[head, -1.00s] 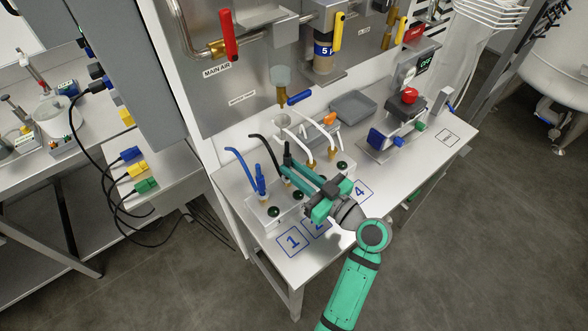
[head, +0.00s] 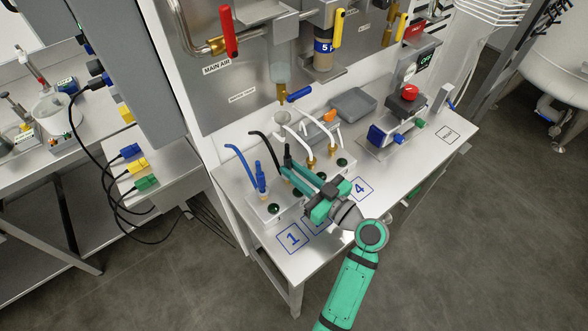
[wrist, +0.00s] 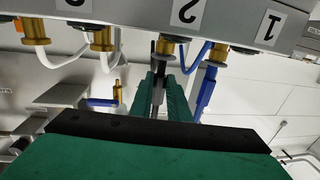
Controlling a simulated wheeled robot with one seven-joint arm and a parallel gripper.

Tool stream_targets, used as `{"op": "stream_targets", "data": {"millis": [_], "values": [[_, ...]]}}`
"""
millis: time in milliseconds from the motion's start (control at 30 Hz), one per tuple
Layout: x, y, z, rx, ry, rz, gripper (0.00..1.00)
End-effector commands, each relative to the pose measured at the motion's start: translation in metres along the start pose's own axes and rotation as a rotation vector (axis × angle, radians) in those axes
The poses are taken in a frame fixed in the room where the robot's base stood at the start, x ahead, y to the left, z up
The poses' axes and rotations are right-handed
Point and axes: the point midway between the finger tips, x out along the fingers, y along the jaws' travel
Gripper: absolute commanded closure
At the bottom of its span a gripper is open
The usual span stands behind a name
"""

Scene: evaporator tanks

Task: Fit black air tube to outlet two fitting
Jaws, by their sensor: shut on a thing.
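My gripper (head: 287,168) is shut on the black air tube (head: 263,141) near its end, above the outlet block (head: 292,208) on the table. In the wrist view, which is upside down, my gripper (wrist: 158,90) holds the black tube (wrist: 157,73) upright between its fingers. The tube's end overlaps the brass outlet two fitting (wrist: 170,50), beside the label 2. I cannot tell whether the end is seated on the fitting or just in front of it. In the head view my fingers hide this fitting.
The blue tube (head: 260,180) stands on outlet one, close left of my gripper. White tubes (head: 326,133) run to brass fittings (head: 310,163) on the right. The front tabletop is mostly bare.

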Motion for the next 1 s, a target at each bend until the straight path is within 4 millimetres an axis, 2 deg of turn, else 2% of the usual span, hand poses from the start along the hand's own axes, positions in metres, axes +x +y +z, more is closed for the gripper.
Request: {"op": "stream_targets", "data": {"millis": [100,133,200,567,1000], "values": [[0.0,0.0,0.003,0.001,-0.002,0.0,1.0],[0.0,0.0,0.003,0.001,-0.002,0.0,0.8],[0.0,0.0,0.003,0.001,-0.002,0.0,0.63],[0.0,0.0,0.0,0.0,-0.001,0.0,0.63],[0.0,0.0,-0.029,-0.001,-0.001,0.0,0.63]]}}
